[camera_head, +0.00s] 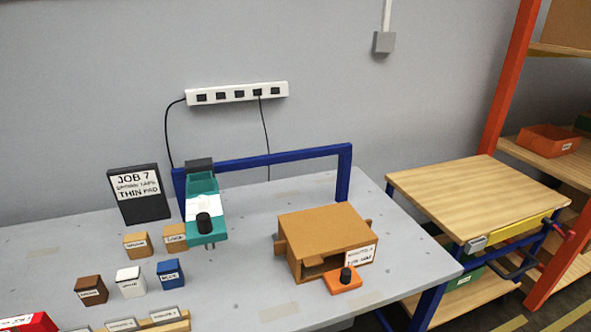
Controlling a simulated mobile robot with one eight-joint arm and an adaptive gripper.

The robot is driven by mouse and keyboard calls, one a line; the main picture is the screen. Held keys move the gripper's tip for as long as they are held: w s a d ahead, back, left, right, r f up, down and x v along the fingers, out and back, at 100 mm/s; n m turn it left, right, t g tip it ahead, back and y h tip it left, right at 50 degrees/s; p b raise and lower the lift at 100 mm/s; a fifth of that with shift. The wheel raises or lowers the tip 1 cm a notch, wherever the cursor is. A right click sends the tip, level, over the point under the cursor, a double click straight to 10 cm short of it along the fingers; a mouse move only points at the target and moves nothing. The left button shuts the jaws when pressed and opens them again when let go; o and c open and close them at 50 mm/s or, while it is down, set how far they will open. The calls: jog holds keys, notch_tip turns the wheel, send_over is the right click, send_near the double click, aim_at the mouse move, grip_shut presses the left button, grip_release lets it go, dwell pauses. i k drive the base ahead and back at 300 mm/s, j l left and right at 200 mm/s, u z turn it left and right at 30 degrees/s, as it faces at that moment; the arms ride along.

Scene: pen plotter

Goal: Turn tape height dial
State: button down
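Two black knobs are in view, and I cannot tell which is the tape height dial. One black knob (204,222) sits on the face of a teal carriage (207,237) that hangs from a blue gantry bar. The other black knob (346,276) stands on a small orange block (345,287) at the front of a brown box-shaped unit (325,226). The unit has an open front and a white label with small print. My gripper is not in view.
A dark sign (138,193) reads "JOB 7" and "THIN PAD". Several small labelled blocks stand left of the carriage, including a blue block (171,272). The blue gantry (290,158) spans the grey table (254,282). A wooden-topped workbench (475,190) stands right.

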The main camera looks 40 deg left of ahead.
aim_at(202, 203)
jog(key=u, duration=2.3)
